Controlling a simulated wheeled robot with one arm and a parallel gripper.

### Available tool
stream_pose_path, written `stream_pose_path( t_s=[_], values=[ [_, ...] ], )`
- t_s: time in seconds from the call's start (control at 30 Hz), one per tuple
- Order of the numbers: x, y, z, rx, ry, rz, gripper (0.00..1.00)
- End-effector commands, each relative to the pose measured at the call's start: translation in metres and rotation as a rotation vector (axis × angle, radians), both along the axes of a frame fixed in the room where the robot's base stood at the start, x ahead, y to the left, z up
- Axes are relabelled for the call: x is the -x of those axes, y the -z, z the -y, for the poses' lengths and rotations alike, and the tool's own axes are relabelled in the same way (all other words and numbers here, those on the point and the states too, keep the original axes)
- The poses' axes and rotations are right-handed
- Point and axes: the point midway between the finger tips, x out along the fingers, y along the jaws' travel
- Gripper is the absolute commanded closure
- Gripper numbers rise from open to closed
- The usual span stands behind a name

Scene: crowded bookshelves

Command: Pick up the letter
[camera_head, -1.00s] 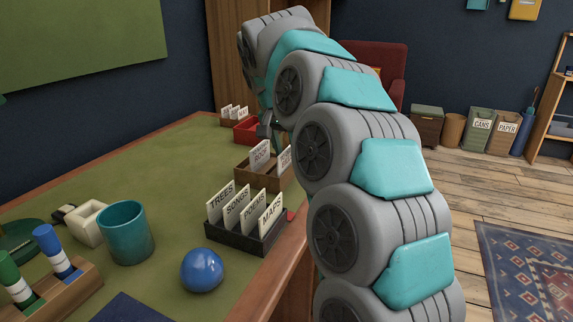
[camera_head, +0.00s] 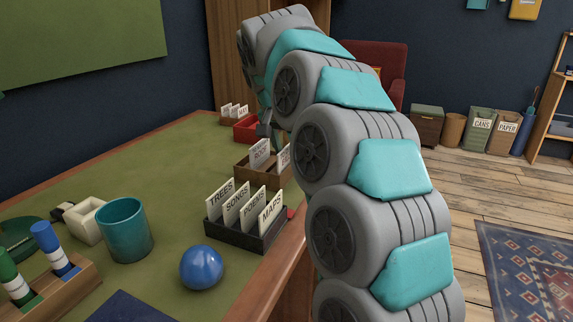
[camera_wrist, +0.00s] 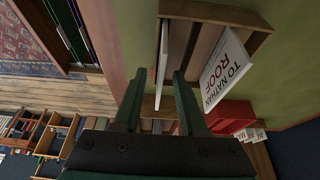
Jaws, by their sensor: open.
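A wooden card box (camera_head: 262,178) stands on the green desk near its right edge, with white cards upright in it. In the wrist view, one white card (camera_wrist: 162,58) shows nearly edge-on in the box (camera_wrist: 215,13), and its face cannot be read. A second card (camera_wrist: 228,68), reading "TO NATHAN" and "ROOF", stands tilted to the right. My gripper (camera_wrist: 159,75) is open, its two dark fingers apart. The edge-on card lies between the fingertips in the picture; I cannot tell whether they touch it. In the head view, my arm partly hides the box and the gripper.
A black box (camera_head: 245,236) with several labelled cards stands nearer on the desk. A red box (camera_head: 246,130) is beyond the wooden one. A blue ball (camera_head: 201,268) and teal cup (camera_head: 125,231) stand front left. The desk's middle is clear.

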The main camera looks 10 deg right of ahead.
Motion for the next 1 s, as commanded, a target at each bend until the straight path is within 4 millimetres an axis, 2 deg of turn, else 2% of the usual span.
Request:
stream_pose_path(
  t_s=[0.13,0.5,1.0],
  values=[
    [0.0000,-0.0001,0.0000,0.000,0.000,0.000,0.59],
    [0.0000,0.0000,0.0000,-0.001,0.000,-0.001,1.00],
    [0.0001,0.0000,-0.0001,-0.001,0.000,-0.001,1.00]
  ],
)
